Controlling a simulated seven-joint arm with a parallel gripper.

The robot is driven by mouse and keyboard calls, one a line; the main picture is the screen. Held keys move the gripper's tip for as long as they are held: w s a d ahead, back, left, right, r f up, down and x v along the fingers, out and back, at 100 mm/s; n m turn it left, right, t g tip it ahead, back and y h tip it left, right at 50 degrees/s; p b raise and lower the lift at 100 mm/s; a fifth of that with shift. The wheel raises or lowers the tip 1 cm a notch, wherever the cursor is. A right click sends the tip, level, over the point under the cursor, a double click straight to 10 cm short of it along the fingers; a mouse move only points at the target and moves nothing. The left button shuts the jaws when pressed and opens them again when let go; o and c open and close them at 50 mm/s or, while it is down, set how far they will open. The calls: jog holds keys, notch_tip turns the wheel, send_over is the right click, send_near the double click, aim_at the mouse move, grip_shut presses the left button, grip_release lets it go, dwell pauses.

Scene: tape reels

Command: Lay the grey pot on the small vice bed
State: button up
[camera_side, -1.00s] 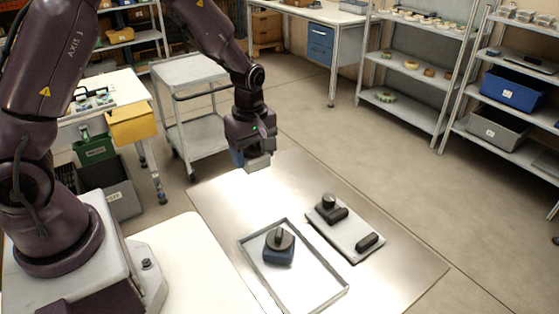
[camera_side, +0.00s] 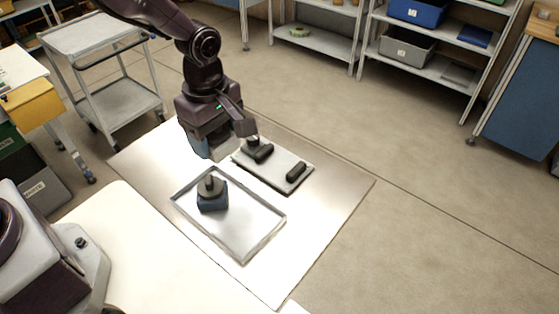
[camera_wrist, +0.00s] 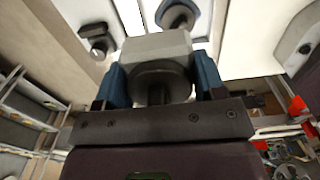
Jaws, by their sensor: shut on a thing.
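The grey pot (camera_wrist: 155,47), a pale grey block with a round disc and stem, is between the two blue fingers of my gripper (camera_wrist: 160,85) in the wrist view. The disc and stem face my palm. In the side view my gripper (camera_side: 212,148) holds it (camera_side: 223,151) in the air near the far ends of the tray and plate. The small vice bed seems to be the light plate (camera_side: 274,174) with a dark jaw block and knob (camera_side: 257,150) at its far end and a dark bar (camera_side: 296,171) at its near end. The plate's far corner is partly behind my gripper.
A shallow metal tray (camera_side: 207,231) lies beside the plate. A blue pot (camera_side: 212,203) with a grey disc and stem stands in it. Both are on a shiny metal sheet (camera_side: 325,205) with free room on the right. A trolley (camera_side: 115,98) and shelves (camera_side: 425,70) stand behind.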

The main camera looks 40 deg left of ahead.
jog(key=w+d+f, duration=0.2)
jog(key=w+f, duration=0.2)
jog(key=w, duration=0.5)
send_over(280, 166)
jog(key=f, duration=0.5)
jog(key=shift+s+a, duration=0.15)
jog(key=shift+s, duration=0.05)
jog(key=shift+w+f, duration=0.15)
jog(key=shift+f, duration=0.1)
jog(key=shift+w+f, duration=0.1)
jog(key=shift+f, duration=1.5)
jog(key=shift+f, duration=0.15)
jog(key=o, duration=1.2)
